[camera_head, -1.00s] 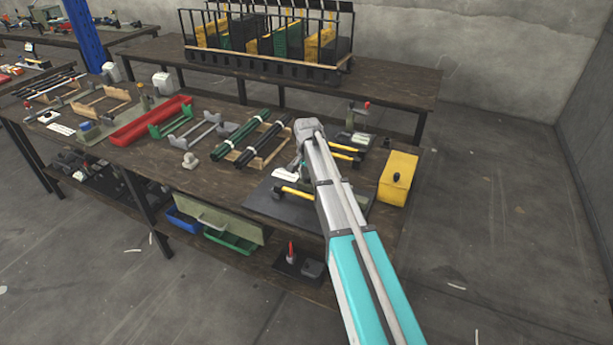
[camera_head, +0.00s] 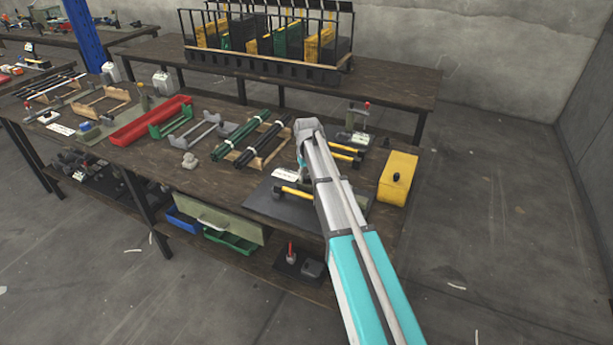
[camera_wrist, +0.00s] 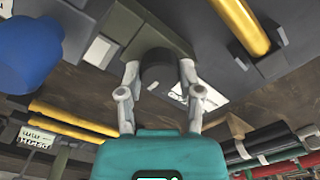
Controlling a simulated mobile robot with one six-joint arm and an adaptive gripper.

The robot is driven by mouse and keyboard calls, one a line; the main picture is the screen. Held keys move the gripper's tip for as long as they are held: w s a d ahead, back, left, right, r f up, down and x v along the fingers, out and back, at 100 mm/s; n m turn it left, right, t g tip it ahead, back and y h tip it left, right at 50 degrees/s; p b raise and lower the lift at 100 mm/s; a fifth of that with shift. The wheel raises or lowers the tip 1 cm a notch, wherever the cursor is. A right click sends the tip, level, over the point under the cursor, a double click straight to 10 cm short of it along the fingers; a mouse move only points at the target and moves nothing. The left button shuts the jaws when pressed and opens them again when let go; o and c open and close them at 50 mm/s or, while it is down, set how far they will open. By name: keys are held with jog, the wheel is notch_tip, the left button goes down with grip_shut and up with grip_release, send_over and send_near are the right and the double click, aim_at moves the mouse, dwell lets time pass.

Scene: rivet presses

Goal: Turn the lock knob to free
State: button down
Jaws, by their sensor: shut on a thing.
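In the wrist view a dark round knob (camera_wrist: 157,72) sits on a grey-olive block (camera_wrist: 137,28). My gripper (camera_wrist: 160,76) has a pale finger on each side of the knob and is shut on it. A white card with dark marks (camera_wrist: 212,96) lies beside the knob, partly behind a finger. Which way the knob is set cannot be read. In the head view my arm's end hides the gripper and the knob, over the right part of the workbench (camera_head: 215,190).
A yellow box (camera_head: 397,180) stands at the bench's right end. Yellow-handled hammers (camera_head: 293,191) lie close around my arm. Dark green and black rods (camera_head: 262,140) rest on stands to the left. A blue rounded thing (camera_wrist: 28,55) is close in the wrist view.

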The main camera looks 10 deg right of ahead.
jog(key=shift+w+n, duration=0.25)
jog(key=shift+n, duration=0.15)
jog(key=shift+c, duration=1.9)
grip_release()
jog(key=shift+o, duration=0.6)
jog(key=shift+s, duration=0.1)
